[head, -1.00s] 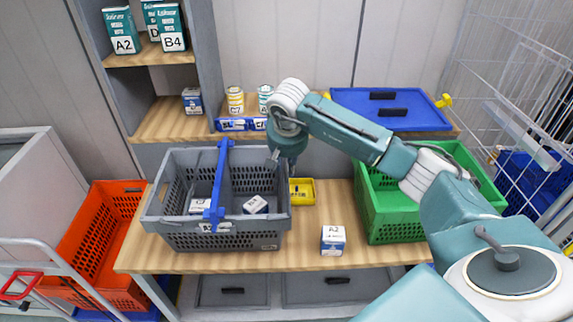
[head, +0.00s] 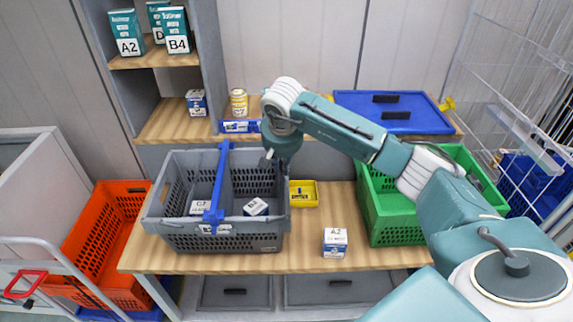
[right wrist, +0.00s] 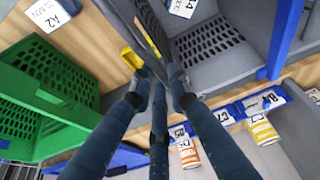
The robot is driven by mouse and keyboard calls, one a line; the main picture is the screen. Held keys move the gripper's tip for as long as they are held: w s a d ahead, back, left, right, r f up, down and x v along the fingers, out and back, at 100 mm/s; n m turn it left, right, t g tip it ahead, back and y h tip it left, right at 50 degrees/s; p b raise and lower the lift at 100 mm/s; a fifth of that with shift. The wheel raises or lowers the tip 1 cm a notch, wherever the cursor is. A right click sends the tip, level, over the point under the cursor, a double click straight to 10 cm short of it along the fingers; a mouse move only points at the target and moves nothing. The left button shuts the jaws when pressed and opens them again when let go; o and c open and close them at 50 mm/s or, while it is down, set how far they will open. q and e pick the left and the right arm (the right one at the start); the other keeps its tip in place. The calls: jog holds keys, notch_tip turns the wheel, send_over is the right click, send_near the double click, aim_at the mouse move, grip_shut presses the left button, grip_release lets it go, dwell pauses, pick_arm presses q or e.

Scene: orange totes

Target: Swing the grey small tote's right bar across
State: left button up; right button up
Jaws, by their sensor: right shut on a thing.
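The grey small tote (head: 270,242) stands on the wooden bench, with a blue bar (head: 216,190) lying front to back across it, left of its middle. My right gripper (head: 272,163) is at the tote's back right corner, pointing down. In the right wrist view, its fingers (right wrist: 164,75) are closed together at a thin dark bar (right wrist: 148,32) along the tote's right side. The fingers and arm hide part of that bar. The blue bar also shows in the right wrist view (right wrist: 279,40), apart from the fingers. My left gripper is out of view.
White boxes (head: 256,206) lie in the tote. A yellow bin (head: 304,200) and a green tote (head: 392,232) stand to its right, with a white A2 box (head: 335,241) in front. A shelf with tins (head: 239,102) is behind. An orange tote (head: 98,240) is at left.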

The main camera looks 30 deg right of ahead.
jog(key=shift+w+a+r, duration=0.2)
jog(key=shift+w+a, duration=0.15)
jog(key=shift+a, duration=0.2)
jog(key=shift+w+a+r, duration=0.15)
jog(key=shift+w+a, duration=0.2)
jog(key=shift+a, duration=0.15)
jog(key=shift+w+a+r, duration=0.15)
jog(key=shift+w+a, duration=0.2)
jog(key=shift+a, duration=0.15)
jog(key=shift+w+a, duration=0.1)
jog(key=a, duration=0.1)
jog(key=w+a, duration=0.1)
jog(key=a, duration=0.1)
jog(key=shift+w+r, duration=0.15)
jog(key=shift+w, duration=0.15)
